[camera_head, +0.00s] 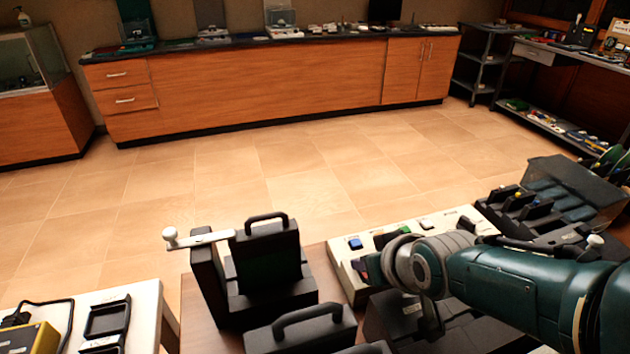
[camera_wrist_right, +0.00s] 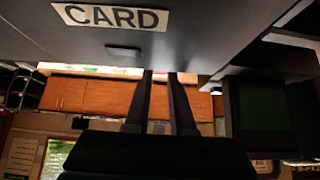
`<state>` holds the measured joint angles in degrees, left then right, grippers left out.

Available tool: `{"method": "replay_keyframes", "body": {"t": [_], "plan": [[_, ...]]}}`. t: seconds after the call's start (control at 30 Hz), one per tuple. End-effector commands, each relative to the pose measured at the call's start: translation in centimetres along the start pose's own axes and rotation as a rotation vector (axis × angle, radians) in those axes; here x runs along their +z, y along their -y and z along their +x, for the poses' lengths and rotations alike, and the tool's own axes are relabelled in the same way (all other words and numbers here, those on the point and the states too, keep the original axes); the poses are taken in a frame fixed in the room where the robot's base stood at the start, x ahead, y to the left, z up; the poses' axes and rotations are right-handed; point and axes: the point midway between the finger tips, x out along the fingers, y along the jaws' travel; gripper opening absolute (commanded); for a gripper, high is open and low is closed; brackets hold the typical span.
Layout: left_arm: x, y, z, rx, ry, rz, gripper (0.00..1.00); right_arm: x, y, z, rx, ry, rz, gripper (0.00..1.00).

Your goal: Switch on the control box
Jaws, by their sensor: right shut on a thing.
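A long pale panel (camera_head: 336,262) with blue, green and white buttons and a dark red part stands on the near table in the head view. I cannot tell for sure whether it is the control box. My right arm reaches over it from the right and hides much of it. My right gripper (camera_wrist_right: 161,76) shows in the wrist view as two dark fingers. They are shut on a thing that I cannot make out. Their tips meet a dark surface (camera_wrist_right: 215,40) with a CARD label (camera_wrist_right: 110,17). My left gripper is in neither view.
A black device with a handle and dark green face (camera_head: 268,265) stands left of the panel. A white lever (camera_head: 197,239) sticks out beside it. Black slotted holders (camera_head: 525,215) stand right. A white table (camera_head: 140,310) is at the left front. The tiled floor beyond is clear.

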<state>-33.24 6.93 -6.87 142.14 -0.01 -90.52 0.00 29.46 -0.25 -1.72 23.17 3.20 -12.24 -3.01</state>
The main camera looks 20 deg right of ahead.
Motion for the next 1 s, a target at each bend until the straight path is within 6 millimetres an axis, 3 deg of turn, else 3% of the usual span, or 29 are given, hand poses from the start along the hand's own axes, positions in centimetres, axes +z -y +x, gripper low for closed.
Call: {"method": "replay_keyframes", "body": {"t": [0.47, 0.5, 0.7, 1.0], "plan": [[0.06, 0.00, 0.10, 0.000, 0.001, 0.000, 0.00, 0.05, 0.07, -0.19, -0.001, -0.090, 0.001, 0.00], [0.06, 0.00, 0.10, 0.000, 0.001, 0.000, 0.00, 0.05, 0.07, -0.19, -0.001, -0.090, 0.001, 0.27], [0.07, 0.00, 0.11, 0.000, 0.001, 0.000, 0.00, 0.09, 0.07, -0.18, -0.001, -0.088, 0.001, 0.49], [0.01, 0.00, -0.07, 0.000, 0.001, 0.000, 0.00, 0.09, 0.05, -0.33, -0.001, -0.087, 0.001, 0.53]]}}
